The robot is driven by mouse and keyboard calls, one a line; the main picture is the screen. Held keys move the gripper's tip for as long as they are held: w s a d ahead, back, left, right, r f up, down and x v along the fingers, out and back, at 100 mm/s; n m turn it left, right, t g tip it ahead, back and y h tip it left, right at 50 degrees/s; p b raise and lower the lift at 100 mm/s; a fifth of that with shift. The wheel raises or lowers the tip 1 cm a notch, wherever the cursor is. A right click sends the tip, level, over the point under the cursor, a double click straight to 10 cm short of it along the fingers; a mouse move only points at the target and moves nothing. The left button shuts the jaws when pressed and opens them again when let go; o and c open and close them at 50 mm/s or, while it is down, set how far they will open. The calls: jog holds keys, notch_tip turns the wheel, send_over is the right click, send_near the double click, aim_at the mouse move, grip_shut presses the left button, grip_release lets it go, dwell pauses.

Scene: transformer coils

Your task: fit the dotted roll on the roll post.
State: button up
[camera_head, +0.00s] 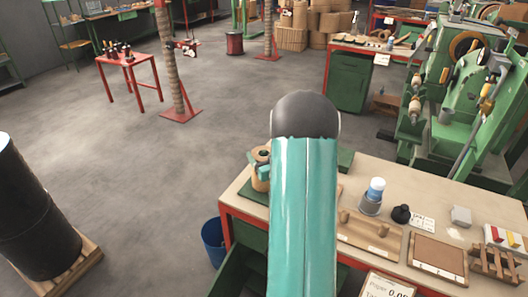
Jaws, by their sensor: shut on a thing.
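My teal arm reaches from the bottom centre over the workbench and hides much of it. My gripper (264,171) shows only in part, as teal fingers at the left side of the arm. It is shut on a tan roll (261,156), which stands about upright over the left end of the bench. Dots on this roll are too small to make out. A green plate (248,195) lies on the bench below the roll. I cannot make out the roll post, and whether the roll is around a post or apart from it is hidden.
The workbench (400,170) carries a blue-capped bottle (376,189), a black weight-like piece (401,214), a wooden peg board (370,235) and a brown tray (438,257). A blue bin (214,240) stands left of it. Green machines (450,110) stand behind at right.

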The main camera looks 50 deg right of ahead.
dwell(0.3)
jog(key=o, duration=2)
jog(key=shift+c, duration=0.2)
jog(key=shift+f, duration=0.15)
jog(key=v, duration=1.3)
jog(key=shift+s+a, duration=0.2)
jog(key=shift+s, duration=0.2)
